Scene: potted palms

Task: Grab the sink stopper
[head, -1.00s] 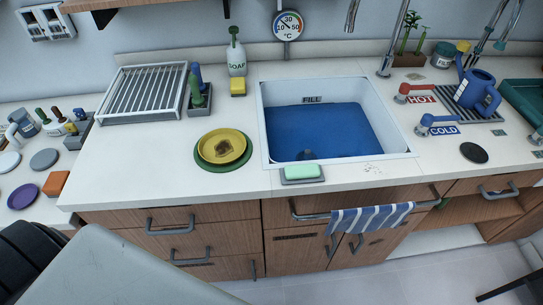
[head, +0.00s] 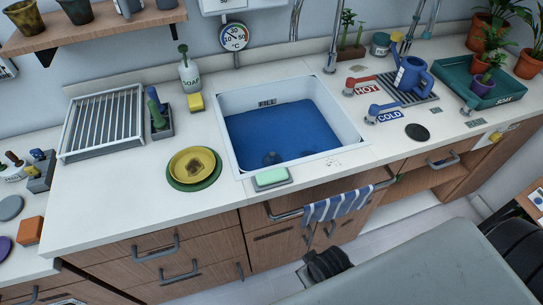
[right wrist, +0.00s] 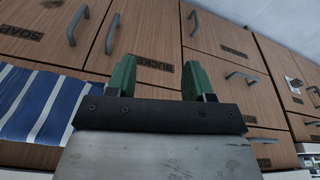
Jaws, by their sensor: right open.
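The sink (head: 225,132) is a white basin set in the counter, filled with blue water. A small dark round thing (head: 270,157) shows in the water near the basin's front wall; it may be the stopper or the drain. A flat black disc (head: 417,131) lies on the counter right of the sink and could also be the stopper. My right gripper (right wrist: 160,78) has green fingers spread apart and empty. In the right wrist view it faces the wooden cabinet fronts, beside the striped towel, away from both dark things. My left gripper is out of view.
A green sponge on a tray (head: 271,178) sits at the sink's front edge. A blue-striped towel (head: 338,204) hangs from a rail below. Red HOT (head: 362,82) and blue COLD (head: 383,112) taps and a blue watering can (head: 412,74) stand right. A yellow plate (head: 184,164) lies left.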

